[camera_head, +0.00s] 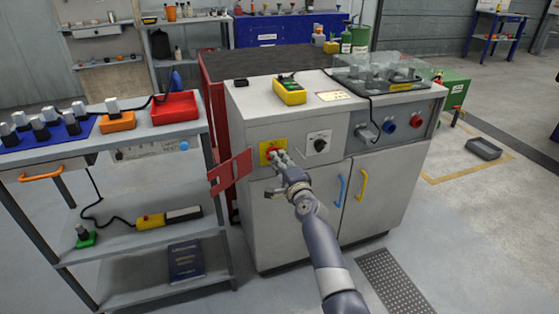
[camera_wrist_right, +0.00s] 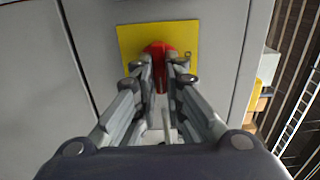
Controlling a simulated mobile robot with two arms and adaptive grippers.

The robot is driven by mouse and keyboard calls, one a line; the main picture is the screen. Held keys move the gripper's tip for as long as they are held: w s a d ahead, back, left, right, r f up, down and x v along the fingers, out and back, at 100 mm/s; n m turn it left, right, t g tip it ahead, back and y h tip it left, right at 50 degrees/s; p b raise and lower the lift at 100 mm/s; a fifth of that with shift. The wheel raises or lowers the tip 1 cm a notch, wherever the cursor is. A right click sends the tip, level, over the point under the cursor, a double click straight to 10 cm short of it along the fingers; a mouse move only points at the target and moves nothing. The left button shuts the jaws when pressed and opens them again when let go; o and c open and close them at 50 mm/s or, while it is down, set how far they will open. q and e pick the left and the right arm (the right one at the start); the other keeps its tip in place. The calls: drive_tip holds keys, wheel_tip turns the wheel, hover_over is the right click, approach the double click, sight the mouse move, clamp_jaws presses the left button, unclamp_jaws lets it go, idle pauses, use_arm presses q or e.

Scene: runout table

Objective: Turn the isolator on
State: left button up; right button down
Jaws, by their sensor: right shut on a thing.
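The isolator is a red rotary handle (camera_wrist_right: 158,50) on a yellow plate (camera_head: 265,148), on the front of the grey cabinet (camera_head: 290,215). In the right wrist view the yellow plate (camera_wrist_right: 126,42) is behind the handle. My right gripper (camera_head: 281,158) is at the handle, and its fingers (camera_wrist_right: 159,72) are shut on it from both sides. The handle's lower part points down between the fingers in the wrist view. In the head view the gripper hides most of the handle. My left gripper is not in view.
A red panel (camera_head: 231,172) stands out from the cabinet front, left of the isolator. A black knob (camera_head: 320,145) is to its right, with blue (camera_head: 389,126) and red (camera_head: 416,121) sockets farther right. A shelf cart (camera_head: 110,240) stands close at left.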

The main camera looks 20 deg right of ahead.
drive_tip(key=c, duration=1.7)
unclamp_jaws()
drive_tip(key=s, duration=1.2)
drive_tip(key=shift+d, duration=0.2)
drive_tip(key=shift+f, duration=0.1)
